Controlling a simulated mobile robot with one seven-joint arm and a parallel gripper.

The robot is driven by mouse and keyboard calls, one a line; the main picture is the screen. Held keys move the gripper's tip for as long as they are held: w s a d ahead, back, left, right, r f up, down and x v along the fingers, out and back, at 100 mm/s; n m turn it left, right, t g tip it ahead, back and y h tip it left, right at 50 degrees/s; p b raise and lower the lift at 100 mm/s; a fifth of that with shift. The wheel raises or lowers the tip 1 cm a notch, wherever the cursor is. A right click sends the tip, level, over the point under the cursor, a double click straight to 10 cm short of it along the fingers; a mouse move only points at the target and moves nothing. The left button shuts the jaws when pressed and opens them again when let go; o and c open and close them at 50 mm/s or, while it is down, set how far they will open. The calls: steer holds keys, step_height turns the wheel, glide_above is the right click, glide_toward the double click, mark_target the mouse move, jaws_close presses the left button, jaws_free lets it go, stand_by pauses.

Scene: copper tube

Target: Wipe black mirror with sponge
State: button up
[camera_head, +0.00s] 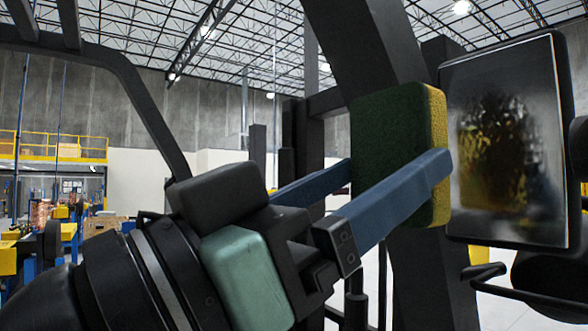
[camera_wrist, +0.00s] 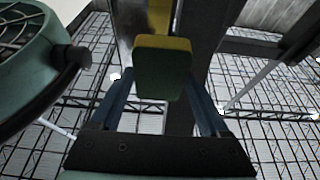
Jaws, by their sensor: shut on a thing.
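The sponge (camera_head: 388,140) is green with a yellow layer and stands upright between the blue fingers of my gripper (camera_head: 400,185). My gripper is shut on it. The black mirror (camera_head: 507,140) is a framed rectangular panel at the right of the head view, with a blurry yellow and dark reflection on its face. In the head view the sponge's yellow side is beside the mirror's left edge; I cannot tell whether they touch. In the wrist view the sponge (camera_wrist: 163,68) is held between the fingertips of my gripper (camera_wrist: 162,85), its green side towards the camera.
A dark post (camera_head: 425,275) rises behind the sponge, and a dark curved frame bar (camera_head: 140,95) crosses the upper left. A dark rounded part (camera_head: 550,285) lies below the mirror. Blue and yellow workstations (camera_head: 60,235) stand far off at the left.

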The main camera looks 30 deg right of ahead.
steer(key=shift+w+d+p, duration=0.15)
steer(key=shift+d+p, duration=0.15)
steer(key=shift+d, duration=1.15)
steer(key=shift+w+d+p, duration=0.1)
steer(key=shift+d+p, duration=0.2)
steer(key=shift+d, duration=1.1)
steer(key=shift+d, duration=1.05)
